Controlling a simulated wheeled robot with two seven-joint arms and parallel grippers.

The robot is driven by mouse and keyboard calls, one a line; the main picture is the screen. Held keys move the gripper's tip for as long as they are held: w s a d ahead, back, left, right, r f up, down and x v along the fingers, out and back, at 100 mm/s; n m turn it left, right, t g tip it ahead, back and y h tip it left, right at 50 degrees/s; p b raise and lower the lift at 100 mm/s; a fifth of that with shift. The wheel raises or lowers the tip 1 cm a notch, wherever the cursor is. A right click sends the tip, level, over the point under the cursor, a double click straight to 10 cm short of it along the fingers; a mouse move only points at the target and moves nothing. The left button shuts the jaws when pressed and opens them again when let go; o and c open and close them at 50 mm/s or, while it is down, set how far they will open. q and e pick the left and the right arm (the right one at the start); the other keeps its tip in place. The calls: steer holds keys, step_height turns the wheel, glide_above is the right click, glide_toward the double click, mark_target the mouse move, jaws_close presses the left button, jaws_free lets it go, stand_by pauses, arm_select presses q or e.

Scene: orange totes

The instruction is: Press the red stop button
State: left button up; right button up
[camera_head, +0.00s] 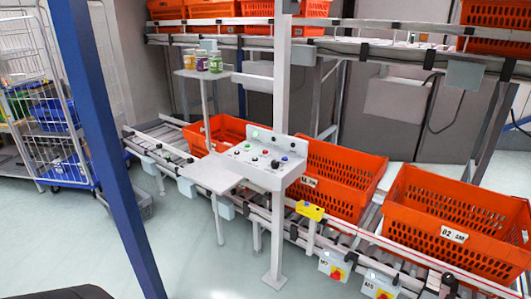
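A white control panel (262,160) stands on a grey post in the middle of the view. Its sloped face carries several small buttons, among them what looks like a small red button (265,152), a green one and a blue one. They are too small to read any labels. Below, near the conveyor's front edge, two grey boxes carry red-and-yellow switches, one labelled M7 (337,273) and one to its right (383,294). I cannot tell which red control is the stop button. Neither of my grippers is in view.
Orange totes stand on the roller conveyor (165,138), one at the right (462,225). A grey side shelf (213,174) juts out left of the panel. A blue post (105,150) crosses the left foreground. The floor (200,250) in front is largely clear.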

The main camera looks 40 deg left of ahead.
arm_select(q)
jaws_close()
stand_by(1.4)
